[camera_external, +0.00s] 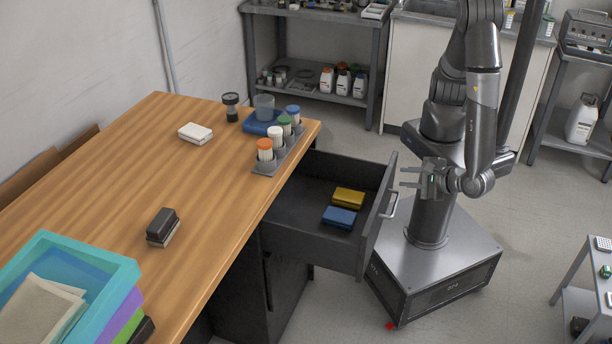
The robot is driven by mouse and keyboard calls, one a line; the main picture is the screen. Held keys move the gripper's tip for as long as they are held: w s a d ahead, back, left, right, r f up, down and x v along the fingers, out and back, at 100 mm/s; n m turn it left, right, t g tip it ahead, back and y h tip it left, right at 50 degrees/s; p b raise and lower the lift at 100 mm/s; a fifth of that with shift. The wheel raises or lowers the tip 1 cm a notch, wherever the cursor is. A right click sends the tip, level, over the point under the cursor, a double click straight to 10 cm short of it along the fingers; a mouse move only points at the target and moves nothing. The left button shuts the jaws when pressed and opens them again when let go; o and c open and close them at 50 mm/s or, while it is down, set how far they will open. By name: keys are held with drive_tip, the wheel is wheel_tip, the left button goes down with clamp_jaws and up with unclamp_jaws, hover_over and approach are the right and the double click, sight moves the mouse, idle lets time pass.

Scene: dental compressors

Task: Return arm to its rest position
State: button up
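My gripper (404,177) is at the right of the open drawer, near its front panel and handle. Its two fingers point left and stand apart, with nothing visible between them. My arm (482,110) hangs bent down from above my base. The drawer (322,240) is pulled out from the wooden desk (120,170). A yellow box (348,198) and a blue box (339,217) lie inside the drawer. Whether the gripper touches the drawer handle (391,205) cannot be told, but they look apart.
On the desk are a rack of capped bottles (282,152), a white block (195,133), a dark block (162,226) and stacked coloured trays (70,245). A shelf (300,100) stands behind. A small table (570,270) is at right. Floor between it and my base is clear.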

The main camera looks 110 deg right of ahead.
drive_tip(key=s+d+r+m+y, duration=0.2)
drive_tip(key=d+r+m+y, duration=0.4)
drive_tip(key=m, duration=1.1)
drive_tip(key=s+d+r+m+y, duration=0.3)
drive_tip(key=d+r+m+y, duration=0.3)
drive_tip(key=d+r+m, duration=0.9)
wheel_tip(320, 180, up, 4)
drive_tip(key=shift+s+d+f+m+t, duration=0.1)
drive_tip(key=shift+s+d+m+t, duration=0.15)
drive_tip(key=shift+m, duration=0.95)
